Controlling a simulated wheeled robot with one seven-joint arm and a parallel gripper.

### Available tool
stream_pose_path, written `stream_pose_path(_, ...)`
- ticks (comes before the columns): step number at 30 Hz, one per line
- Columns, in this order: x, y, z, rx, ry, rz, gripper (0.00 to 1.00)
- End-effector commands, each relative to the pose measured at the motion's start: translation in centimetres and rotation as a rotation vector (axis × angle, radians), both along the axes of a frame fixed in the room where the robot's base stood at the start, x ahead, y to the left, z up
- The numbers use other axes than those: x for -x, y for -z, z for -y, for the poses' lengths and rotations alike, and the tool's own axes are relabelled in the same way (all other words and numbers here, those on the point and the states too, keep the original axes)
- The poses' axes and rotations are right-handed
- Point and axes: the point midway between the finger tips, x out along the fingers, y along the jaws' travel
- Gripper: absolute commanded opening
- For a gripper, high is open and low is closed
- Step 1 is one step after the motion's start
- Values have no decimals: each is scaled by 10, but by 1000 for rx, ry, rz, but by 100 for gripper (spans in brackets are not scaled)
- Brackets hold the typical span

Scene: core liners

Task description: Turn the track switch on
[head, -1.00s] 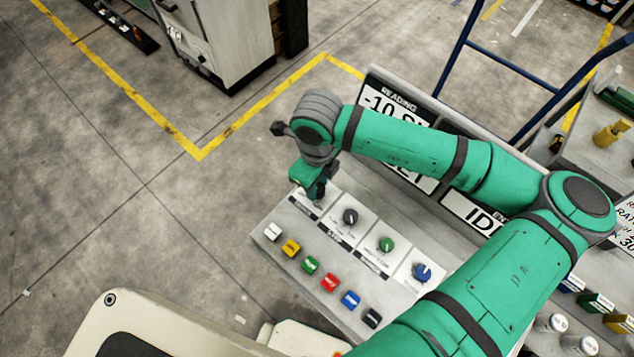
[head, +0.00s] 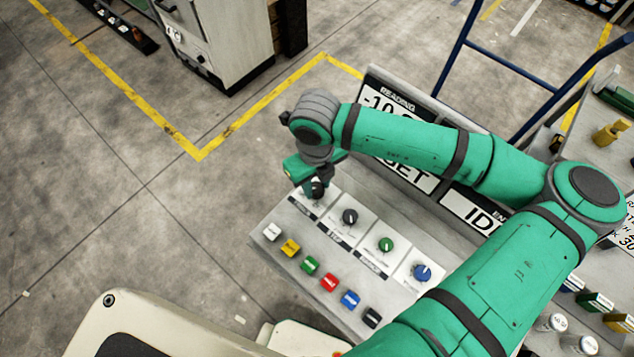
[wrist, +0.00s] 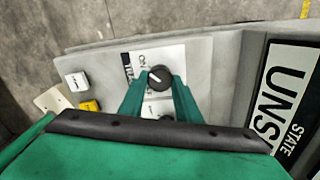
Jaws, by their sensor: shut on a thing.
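The track switch is a black rotary knob (wrist: 160,77) on a white plate at the far-left end of the console's knob row. In the wrist view it sits between the two green fingers of my gripper (wrist: 158,84), with a white pointer line slanting to the upper left. An "ON" mark and a dark label strip beside it are only partly readable. My gripper (head: 316,182) is over this knob in the head view and shut on it. The fingers and hand hide part of the plate.
A reading display (head: 385,105) stands behind. Floor at left is clear.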

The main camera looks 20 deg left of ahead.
Motion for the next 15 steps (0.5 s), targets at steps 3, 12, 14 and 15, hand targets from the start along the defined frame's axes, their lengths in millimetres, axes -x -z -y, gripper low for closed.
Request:
stream_pose_path(3, 0, 0, 0, -4, 2, 0, 8)
stream_pose_path(12, 0, 0, 1, -4, 3, -2, 49)
stream_pose_path(14, 0, 0, 1, -4, 3, -2, 49)
stream_pose_path(15, 1, 0, 1, -4, 2, -2, 49)
